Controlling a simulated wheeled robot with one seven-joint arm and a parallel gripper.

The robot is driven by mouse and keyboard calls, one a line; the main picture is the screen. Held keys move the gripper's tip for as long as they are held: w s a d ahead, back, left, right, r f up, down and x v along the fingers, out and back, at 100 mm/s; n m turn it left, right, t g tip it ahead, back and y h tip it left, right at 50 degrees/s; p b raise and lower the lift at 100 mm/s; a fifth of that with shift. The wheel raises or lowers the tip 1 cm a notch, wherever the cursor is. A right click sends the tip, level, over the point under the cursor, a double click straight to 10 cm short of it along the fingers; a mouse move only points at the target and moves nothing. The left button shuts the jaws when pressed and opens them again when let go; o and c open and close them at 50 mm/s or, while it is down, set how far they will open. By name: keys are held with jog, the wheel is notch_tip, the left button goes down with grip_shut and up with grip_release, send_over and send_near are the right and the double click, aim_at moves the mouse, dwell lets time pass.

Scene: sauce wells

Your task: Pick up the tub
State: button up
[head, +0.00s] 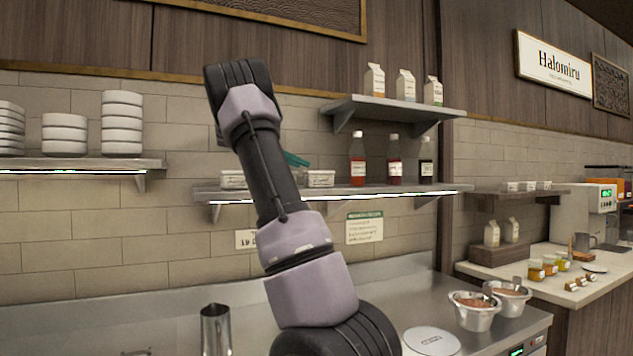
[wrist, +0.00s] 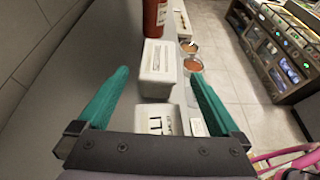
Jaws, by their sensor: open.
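A white lidded tub (wrist: 157,68) stands on the metal shelf; in the wrist view it lies just beyond and partly between my fingertips. A second white tub (wrist: 158,119) with dark print lies nearer, between the fingers and partly hidden by the gripper body. In the head view, one white tub (head: 320,179) shows right of my arm and another (head: 232,180) left of it. My gripper (wrist: 160,74) is open and empty, its teal fingers either side of the tubs' line. In the head view only a teal finger (head: 297,159) shows, behind my arm.
Sauce bottles (head: 357,160) stand farther right on the same shelf (head: 400,189). An upper shelf (head: 392,109) with cartons hangs above them. Stacked white bowls (head: 122,124) fill the left shelf. Below, the counter holds a metal cup (head: 215,330) and two sauce pans (head: 474,311).

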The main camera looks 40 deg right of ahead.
aim_at(319, 179)
jog(key=x, duration=0.6)
jog(key=shift+w+r, duration=0.15)
grip_shut()
